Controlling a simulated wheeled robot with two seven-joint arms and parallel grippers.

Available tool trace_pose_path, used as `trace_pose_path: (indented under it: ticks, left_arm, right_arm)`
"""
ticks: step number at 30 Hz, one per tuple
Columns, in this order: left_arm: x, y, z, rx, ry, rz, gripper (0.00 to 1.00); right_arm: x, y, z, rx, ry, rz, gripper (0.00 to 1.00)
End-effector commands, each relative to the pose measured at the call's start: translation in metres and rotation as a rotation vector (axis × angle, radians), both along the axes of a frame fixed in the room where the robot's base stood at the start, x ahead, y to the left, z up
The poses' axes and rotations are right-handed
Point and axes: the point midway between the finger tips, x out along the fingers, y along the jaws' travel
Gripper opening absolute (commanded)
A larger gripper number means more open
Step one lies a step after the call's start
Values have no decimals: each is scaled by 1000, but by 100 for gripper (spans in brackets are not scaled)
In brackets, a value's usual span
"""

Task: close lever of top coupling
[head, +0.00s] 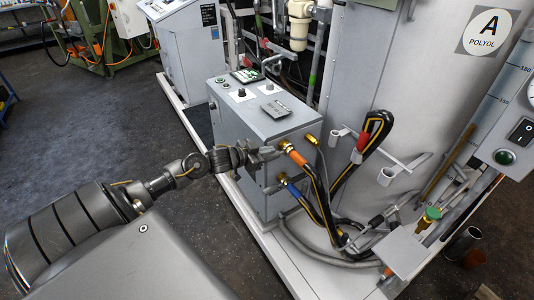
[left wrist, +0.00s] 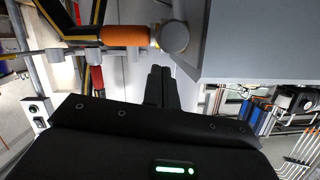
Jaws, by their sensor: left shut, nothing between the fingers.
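The top coupling (head: 287,146) is brass with an orange-sleeved hose (head: 297,157), on the side of the grey box. In the left wrist view the orange sleeve (left wrist: 125,35) runs into a round grey end (left wrist: 174,38) beside the box. My left gripper (head: 270,154) is shut and empty, its tips close to the top coupling on its left. In the left wrist view the closed fingers (left wrist: 161,75) point toward the area just below the round end. I cannot tell contact. The lever is not clearly distinguishable. My right gripper is not in view.
A blue-sleeved lower coupling (head: 287,181) sits below on the same box (head: 238,135). Another brass fitting (head: 312,140) is to the right. Black hoses (head: 318,195) hang in front. A large grey tank (head: 425,70) stands at the right. Dark floor (head: 110,130) is free at the left.

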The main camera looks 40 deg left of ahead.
Motion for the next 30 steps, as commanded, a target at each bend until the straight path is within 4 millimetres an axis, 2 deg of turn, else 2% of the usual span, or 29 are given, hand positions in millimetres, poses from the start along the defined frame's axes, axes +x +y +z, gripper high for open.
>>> trace_pose_path:
  ticks: [4,16,22,30]
  left_arm:
    - [0,2,-10,1,0,-1,0]
    - [0,3,-13,1,-1,0,0]
    - [-2,5,-28,-2,1,1,0]
    - [-3,4,-32,1,10,-1,0]
  right_arm:
    - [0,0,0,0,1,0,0]
    - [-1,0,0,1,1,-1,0]
    - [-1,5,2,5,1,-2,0]
    - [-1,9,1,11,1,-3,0]
